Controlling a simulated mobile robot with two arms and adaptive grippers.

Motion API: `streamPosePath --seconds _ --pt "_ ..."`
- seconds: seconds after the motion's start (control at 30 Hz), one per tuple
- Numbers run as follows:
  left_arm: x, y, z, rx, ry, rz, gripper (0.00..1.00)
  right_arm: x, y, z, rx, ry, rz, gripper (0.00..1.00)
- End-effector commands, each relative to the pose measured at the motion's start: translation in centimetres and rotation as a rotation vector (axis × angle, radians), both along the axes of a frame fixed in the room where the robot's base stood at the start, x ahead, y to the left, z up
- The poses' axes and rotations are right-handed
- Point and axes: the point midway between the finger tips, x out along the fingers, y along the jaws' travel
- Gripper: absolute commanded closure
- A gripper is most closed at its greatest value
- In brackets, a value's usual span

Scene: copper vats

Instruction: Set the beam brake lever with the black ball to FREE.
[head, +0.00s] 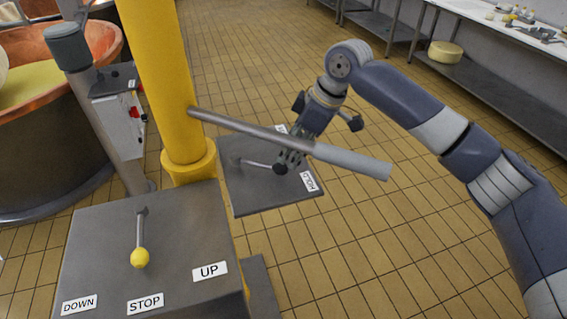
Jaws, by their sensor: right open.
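The brake lever (257,164) is a thin grey rod on a grey plate (245,200) beside the yellow column. It points right and ends in a black ball (280,169). A label reading HOLD (309,181) is at the plate's right edge, near the ball. Another label (281,129) at the plate's far edge is mostly hidden, so I cannot read it. My right gripper (289,158) is open, with its fingertips close to the black ball. I cannot tell whether they touch it. A long grey bar (350,160) overlaps the gripper in the picture. My left gripper is out of view.
The bar comes from the yellow column (165,80) and reaches right over the plate. A nearer box (95,235) has a yellow-ball lever (139,257) and labels DOWN, STOP and UP. A copper vat (50,140) stands left.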

Motion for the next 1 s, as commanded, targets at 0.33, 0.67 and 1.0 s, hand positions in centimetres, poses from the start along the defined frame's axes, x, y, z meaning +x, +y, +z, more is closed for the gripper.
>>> streamPosePath --seconds 0.33,0.67,1.0 --pt "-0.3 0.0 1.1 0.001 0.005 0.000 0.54 0.7 2.1 -5.2 -0.001 0.002 0.002 0.54" --pt "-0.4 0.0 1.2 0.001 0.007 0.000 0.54 0.9 2.5 -6.3 -0.001 -0.001 0.001 0.54" --pt "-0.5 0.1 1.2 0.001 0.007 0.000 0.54 0.8 2.5 -6.2 0.000 -0.001 0.002 1.00"
